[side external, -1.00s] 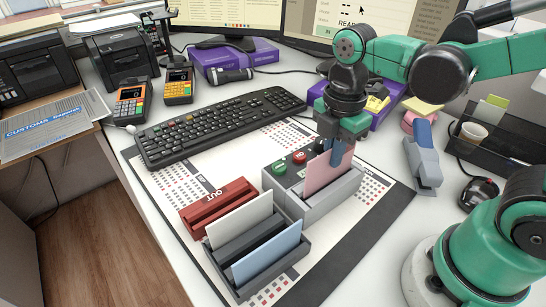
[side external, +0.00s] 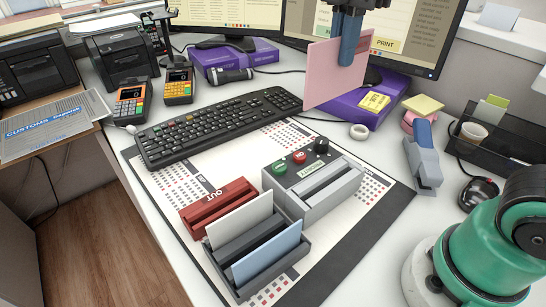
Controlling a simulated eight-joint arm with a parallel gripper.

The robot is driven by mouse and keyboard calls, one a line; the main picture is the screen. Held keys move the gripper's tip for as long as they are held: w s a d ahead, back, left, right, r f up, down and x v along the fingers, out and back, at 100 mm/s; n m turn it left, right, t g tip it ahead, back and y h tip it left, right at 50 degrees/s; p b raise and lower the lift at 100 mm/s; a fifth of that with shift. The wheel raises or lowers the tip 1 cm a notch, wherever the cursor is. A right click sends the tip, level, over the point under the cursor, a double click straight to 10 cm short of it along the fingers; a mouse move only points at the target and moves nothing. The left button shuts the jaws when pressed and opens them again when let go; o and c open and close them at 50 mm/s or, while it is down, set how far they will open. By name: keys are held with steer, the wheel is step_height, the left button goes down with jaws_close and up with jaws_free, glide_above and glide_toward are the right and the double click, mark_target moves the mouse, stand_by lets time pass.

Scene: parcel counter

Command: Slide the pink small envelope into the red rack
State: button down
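The pink small envelope (side external: 326,78) is upright in the air, high above the desk and in front of the right monitor. My gripper (side external: 348,52) is shut on its upper right part. The red rack (side external: 217,204), marked OUT, sits on the mat at the lower left of the envelope; its slot looks empty. The grey unit (side external: 335,201) with a slot and buttons stands to the right of the red rack, and its slot is empty.
A dark grey rack (side external: 239,283) holding a white envelope (side external: 238,220) and a light blue envelope (side external: 266,253) stands just in front of the red rack. A keyboard (side external: 220,125) lies behind it. A stapler (side external: 424,160) is at the right.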

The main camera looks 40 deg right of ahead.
steer(key=w+a+f, duration=0.5)
steer(key=w+a, duration=0.1)
steer(key=a, duration=0.1)
glide_above(220, 207)
step_height(220, 207, down, 10)
steer(key=shift+s+d+f, duration=0.1)
steer(key=shift+s+f, duration=0.05)
steer(key=shift+f, duration=0.5)
steer(key=shift+s+d+f, duration=0.1)
steer(key=shift+f, duration=0.55)
steer(key=shift+f, duration=1.85)
steer(key=c, duration=0.9)
jaws_free()
